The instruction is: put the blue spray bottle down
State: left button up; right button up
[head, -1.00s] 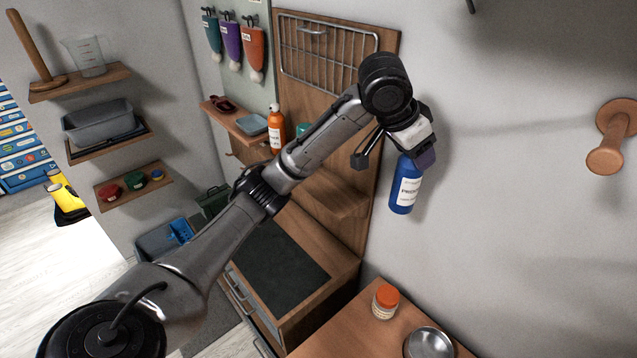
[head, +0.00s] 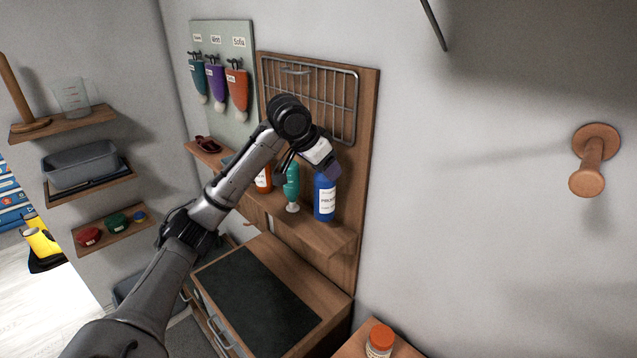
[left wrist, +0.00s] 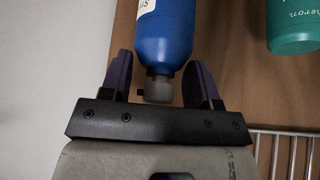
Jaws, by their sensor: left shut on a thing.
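The blue spray bottle (head: 325,199) with a white label hangs upright below my left gripper (head: 326,168), at the right part of the wooden wall shelf (head: 325,238). My left gripper is shut on its top end. The bottle's base is close to the shelf top; I cannot tell whether it touches. In the left wrist view the blue bottle (left wrist: 165,38) and its grey cap lie between the purple fingers of the gripper (left wrist: 160,85). My right gripper is not in view.
A teal bottle (head: 292,186) and an orange bottle (head: 263,180) stand on the shelf left of the blue one. A wire rack (head: 310,98) hangs above. A wooden wall peg (head: 590,165) is at right. An orange-lidded jar (head: 379,342) stands below.

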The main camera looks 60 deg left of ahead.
aim_at(319, 182)
pick_arm(q)
jog(key=shift+s+a+f, duration=0.25)
jog(key=shift+a+f, duration=0.25)
jog(key=shift+a, duration=0.3)
jog(key=shift+f, duration=2.1)
jog(key=o, duration=1.4)
jog(key=shift+c, duration=0.2)
jog(key=b+v, duration=0.1)
jog(key=v, duration=1.1)
